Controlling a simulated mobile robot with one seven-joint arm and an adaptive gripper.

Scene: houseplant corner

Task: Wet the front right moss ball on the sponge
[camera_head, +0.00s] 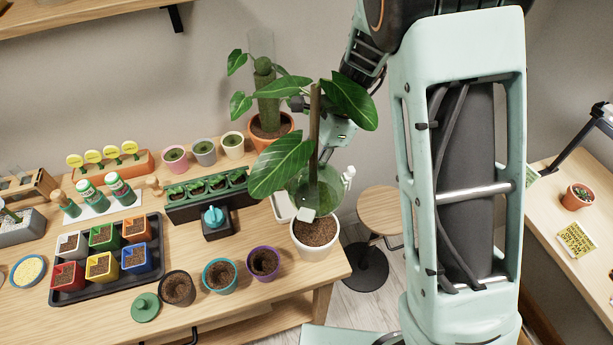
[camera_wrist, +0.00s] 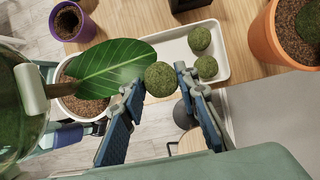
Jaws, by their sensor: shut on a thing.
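My gripper (camera_wrist: 159,88) is shut on a round green moss ball (camera_wrist: 160,77), held between its blue-padded fingertips in the wrist view. A white tray (camera_wrist: 236,58) lies beyond it with other moss balls, one (camera_wrist: 207,67) close to the held ball in the picture and another (camera_wrist: 199,39) behind that. In the head view the fingertips and held ball are hidden behind the plant, and only part of the tray (camera_head: 281,208) shows. A blue dish at far left holds a yellow round pad (camera_head: 28,270), which looks like the sponge.
A leafy plant in a white pot (camera_head: 316,251) stands at the table's right end, its leaf close to my gripper. A terracotta pot (camera_wrist: 267,40) is right of the tray in the wrist view. Small pots and a black seedling tray (camera_head: 155,230) crowd the table.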

